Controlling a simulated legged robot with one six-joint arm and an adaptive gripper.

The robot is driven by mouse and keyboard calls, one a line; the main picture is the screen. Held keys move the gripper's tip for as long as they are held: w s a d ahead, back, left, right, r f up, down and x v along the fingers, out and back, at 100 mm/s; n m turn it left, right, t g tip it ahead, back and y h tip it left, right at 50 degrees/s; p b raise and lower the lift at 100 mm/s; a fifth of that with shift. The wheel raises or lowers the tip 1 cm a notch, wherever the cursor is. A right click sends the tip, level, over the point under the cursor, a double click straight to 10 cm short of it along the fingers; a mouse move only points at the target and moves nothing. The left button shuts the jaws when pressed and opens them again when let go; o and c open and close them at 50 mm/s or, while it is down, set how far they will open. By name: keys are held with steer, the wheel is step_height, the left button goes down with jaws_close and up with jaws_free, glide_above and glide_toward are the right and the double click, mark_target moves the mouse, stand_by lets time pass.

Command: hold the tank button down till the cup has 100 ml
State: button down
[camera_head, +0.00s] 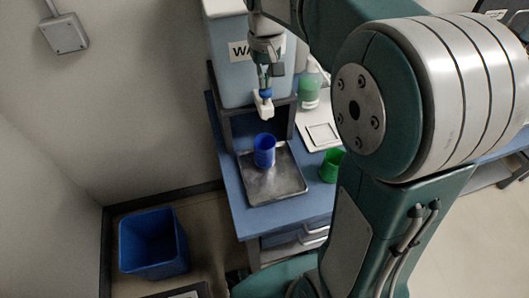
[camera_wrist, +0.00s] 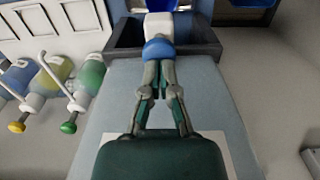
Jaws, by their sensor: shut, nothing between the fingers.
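The pale blue-grey water tank (camera_head: 229,70) stands at the back of the blue table, with part of its label hidden by my arm. On its front are a white tap (camera_head: 264,107) and a round blue button, which shows in the wrist view (camera_wrist: 160,50). My gripper (camera_head: 265,86) is shut and empty, its fingertips (camera_wrist: 160,65) at the button and seeming to touch it. How far the button is pressed cannot be told. The blue cup (camera_head: 264,149) stands upright below the tap on a metal tray (camera_head: 285,190). Its water level and any stream are not visible.
A green cup (camera_head: 331,165) stands right of the tray, partly behind my arm. A bottle with green liquid (camera_head: 309,92) and a white scale-like plate (camera_head: 317,138) are behind it. A blue bin (camera_head: 152,243) is on the floor at left. Several bottles (camera_wrist: 85,80) show in the wrist view.

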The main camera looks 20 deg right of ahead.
steer(key=shift+f, duration=1.05)
stand_by(0.9)
steer(key=shift+r, duration=3.6)
steer(key=shift+f, duration=1.7)
